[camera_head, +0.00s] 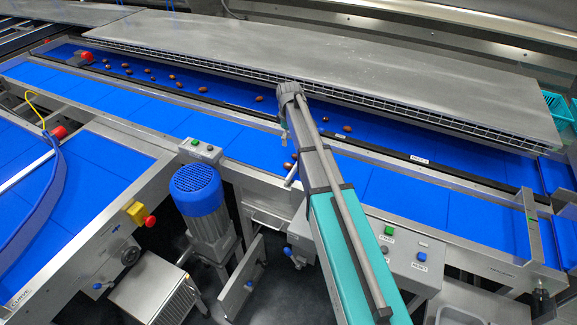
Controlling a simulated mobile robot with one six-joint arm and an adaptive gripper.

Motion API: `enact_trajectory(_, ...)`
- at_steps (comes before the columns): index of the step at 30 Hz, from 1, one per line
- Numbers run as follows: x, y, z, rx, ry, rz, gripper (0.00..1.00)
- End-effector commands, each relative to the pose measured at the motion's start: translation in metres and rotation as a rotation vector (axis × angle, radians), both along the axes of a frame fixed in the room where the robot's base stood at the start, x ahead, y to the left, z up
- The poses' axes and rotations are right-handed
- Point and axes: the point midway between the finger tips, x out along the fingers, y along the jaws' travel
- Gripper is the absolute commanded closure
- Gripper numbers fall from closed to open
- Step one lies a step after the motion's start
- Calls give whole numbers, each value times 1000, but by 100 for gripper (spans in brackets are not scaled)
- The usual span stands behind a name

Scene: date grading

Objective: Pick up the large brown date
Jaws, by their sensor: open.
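Several small brown dates lie on the blue belts. One (259,98) and another (347,128) lie on the rear belt, either side of my arm. Another brown date (287,165) lies on the nearer belt, close against the left side of my arm. At this size I cannot tell which is the large brown date. My teal and grey arm reaches up from the bottom over the belts. No date is visibly held.
A wide grey metal cover (330,60) overhangs the rear belt. Steel rails edge the belts. A blue motor (197,190) and a button box (405,250) stand in front. A curved blue guide (45,195) is at left. The nearer belt (400,190) is clear at right.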

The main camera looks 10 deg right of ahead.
Motion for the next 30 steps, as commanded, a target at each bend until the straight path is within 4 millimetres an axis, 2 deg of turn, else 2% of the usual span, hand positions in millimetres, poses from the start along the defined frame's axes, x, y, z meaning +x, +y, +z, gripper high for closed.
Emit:
enact_trajectory(8,0,7,-10,0,0,8,13)
enact_trajectory(30,-1,9,-67,0,0,10,13)
